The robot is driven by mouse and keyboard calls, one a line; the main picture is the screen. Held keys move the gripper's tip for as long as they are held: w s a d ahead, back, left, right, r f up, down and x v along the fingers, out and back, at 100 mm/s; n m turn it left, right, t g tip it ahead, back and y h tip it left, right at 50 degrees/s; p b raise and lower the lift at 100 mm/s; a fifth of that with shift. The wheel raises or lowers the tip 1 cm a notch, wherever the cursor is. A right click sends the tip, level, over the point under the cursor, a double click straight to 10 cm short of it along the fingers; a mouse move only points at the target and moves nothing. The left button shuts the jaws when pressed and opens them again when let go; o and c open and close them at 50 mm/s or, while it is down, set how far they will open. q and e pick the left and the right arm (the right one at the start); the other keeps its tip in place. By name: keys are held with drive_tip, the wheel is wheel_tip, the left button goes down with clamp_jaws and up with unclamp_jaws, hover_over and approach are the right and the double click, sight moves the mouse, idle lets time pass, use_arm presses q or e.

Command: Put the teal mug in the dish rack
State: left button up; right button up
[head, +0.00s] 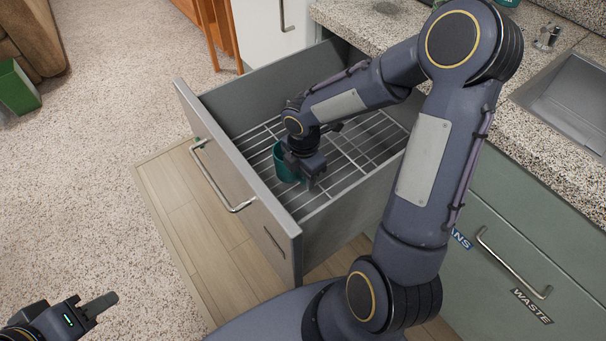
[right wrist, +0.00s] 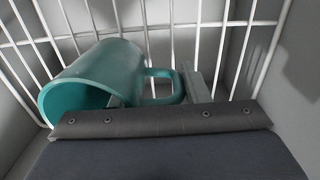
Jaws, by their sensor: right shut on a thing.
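The teal mug (head: 284,164) is inside the pulled-out drawer, low against the white wire dish rack (head: 350,150). In the right wrist view the mug (right wrist: 98,80) appears tilted on its side relative to the camera, its opening toward the lower left and its handle (right wrist: 165,86) toward the right. My right gripper (head: 312,180) reaches down into the drawer and is shut on the mug; its fingers show around the mug's handle side. Whether the mug's base touches the wires is hard to tell. My left gripper (head: 92,308) is at the lower left, over the floor, away from the drawer.
The drawer's front panel (head: 240,185) and side walls surround the rack. The rack is otherwise empty. A speckled counter (head: 380,25) with a sink (head: 575,100) lies behind and right. A drawer marked WASTE (head: 530,295) is shut. Carpet at left is open.

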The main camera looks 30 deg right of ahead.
drive_tip(key=shift+r, duration=0.1)
drive_tip(key=shift+f, duration=0.25)
drive_tip(key=o, duration=1.4)
drive_tip(key=shift+c, duration=0.2)
drive_tip(key=shift+r, duration=0.1)
